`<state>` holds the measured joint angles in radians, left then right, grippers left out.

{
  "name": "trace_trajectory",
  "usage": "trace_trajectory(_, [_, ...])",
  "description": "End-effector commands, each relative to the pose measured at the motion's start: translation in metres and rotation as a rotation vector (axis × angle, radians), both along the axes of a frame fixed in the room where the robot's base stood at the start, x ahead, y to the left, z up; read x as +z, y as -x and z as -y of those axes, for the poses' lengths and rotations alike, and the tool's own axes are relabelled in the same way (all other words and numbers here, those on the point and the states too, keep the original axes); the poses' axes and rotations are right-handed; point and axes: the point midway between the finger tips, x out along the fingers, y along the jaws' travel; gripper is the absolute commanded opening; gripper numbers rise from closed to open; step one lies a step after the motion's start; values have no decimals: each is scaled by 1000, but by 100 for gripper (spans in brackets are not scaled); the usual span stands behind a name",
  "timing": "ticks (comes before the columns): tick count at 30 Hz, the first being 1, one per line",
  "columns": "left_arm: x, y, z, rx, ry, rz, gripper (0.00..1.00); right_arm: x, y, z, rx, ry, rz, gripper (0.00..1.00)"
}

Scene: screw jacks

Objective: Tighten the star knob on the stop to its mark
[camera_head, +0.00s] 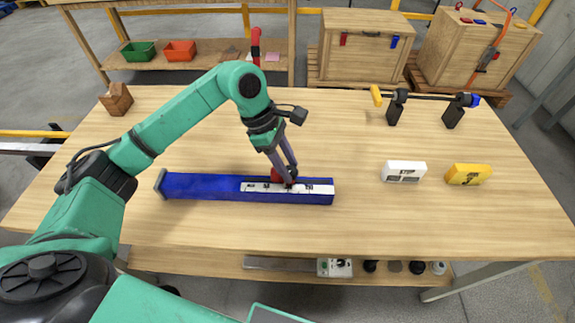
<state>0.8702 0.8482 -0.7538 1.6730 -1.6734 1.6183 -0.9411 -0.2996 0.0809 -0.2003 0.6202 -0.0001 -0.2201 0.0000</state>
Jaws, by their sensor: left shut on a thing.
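A blue rail (215,187) lies on the wooden table, with a white scale strip (320,188) with dark marks along its right part. A small red knob (276,174) shows at the rail, partly hidden by my fingers; its shape and any mark on it are too small to tell. My left gripper (289,178) points down at the rail from above, its fingers shut on the red knob. The stop under the knob is mostly hidden by the fingers. My right gripper is not in view.
A white block (403,171) and a yellow block (468,174) lie right of the rail. A black bar on two stands (425,98) is at the back right. A wooden block (116,99) is at the back left. The table (330,225) front is clear.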

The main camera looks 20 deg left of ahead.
Motion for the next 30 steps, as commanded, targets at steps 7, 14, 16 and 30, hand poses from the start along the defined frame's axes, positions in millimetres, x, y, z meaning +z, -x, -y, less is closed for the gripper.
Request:
trace_trajectory(7, [2, 0, 1, 0, 3, 2, 0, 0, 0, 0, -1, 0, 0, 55])
trace_trajectory(14, [1, 0, 0, 1, 2, 2, 74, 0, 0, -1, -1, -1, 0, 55])
trace_trajectory(16, [1, 0, 0, 0, 2, 1, 74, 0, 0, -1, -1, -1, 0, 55])
trace_trajectory(30, [50, -2, -21, 3, 1, 8, 74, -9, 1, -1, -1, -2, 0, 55])
